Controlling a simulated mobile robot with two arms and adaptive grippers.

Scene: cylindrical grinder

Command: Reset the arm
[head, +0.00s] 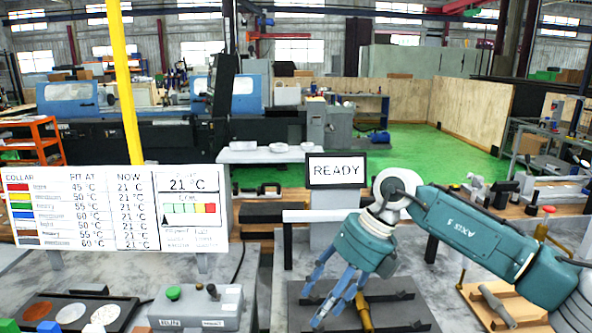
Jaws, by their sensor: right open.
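My right arm (480,235), teal and marked AXIS 5, comes in from the right and bends down at a white joint. My right gripper (336,296) has blue fingers that point down and are spread apart, with nothing seen between them. I cannot tell whether the fingertips touch the plate or the parts. My left arm and gripper are not in view.
A READY sign (336,170) stands behind the gripper. A temperature board (120,208) stands at left, above a grey control box (197,307) with a green button. A dark tray (122,318) holds discs. A wooden board (520,312) with a tool lies at right.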

